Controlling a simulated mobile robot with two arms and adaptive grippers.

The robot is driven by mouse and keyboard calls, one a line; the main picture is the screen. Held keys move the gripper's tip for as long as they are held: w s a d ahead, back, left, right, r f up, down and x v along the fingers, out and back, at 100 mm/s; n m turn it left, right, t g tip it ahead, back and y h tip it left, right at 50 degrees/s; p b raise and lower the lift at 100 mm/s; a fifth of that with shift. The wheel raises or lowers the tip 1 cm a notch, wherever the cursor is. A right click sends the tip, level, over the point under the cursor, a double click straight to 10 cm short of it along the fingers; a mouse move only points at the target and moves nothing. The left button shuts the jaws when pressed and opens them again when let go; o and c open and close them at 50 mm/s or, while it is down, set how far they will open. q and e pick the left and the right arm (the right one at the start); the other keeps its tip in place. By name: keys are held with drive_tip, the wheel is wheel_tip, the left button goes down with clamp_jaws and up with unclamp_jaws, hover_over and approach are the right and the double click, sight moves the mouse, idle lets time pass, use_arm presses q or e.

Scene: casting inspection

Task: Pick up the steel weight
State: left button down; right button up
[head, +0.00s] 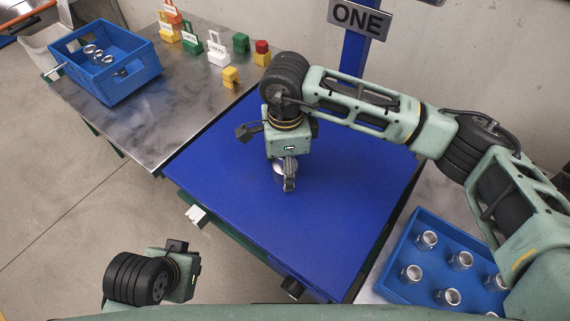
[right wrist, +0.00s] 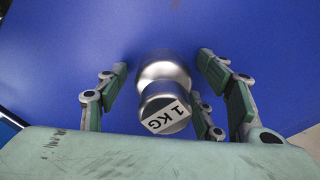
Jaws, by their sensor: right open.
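The steel weight (right wrist: 162,92) stands on the blue mat, a shiny cylinder with a narrower neck and a white "1 KG" label on its top. In the head view the weight (head: 280,170) is mostly hidden under my right gripper (head: 289,180). In the right wrist view my right gripper (right wrist: 163,95) is open, with its fingers on both sides of the weight and visible gaps between. My left arm's end shows at the lower left of the head view, but its fingers are not visible.
The blue mat (head: 220,150) is otherwise clear. A blue crate (head: 135,87) with several metal parts stands at the upper left, near yellow, green, orange and white labelled blocks. Another blue crate (head: 424,217) with several metal cylinders is at the lower right. A "ONE" sign (head: 358,19) stands behind.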

drive_tip(key=shift+c, duration=0.5)
clamp_jaws()
drive_tip(key=shift+r, duration=0.15)
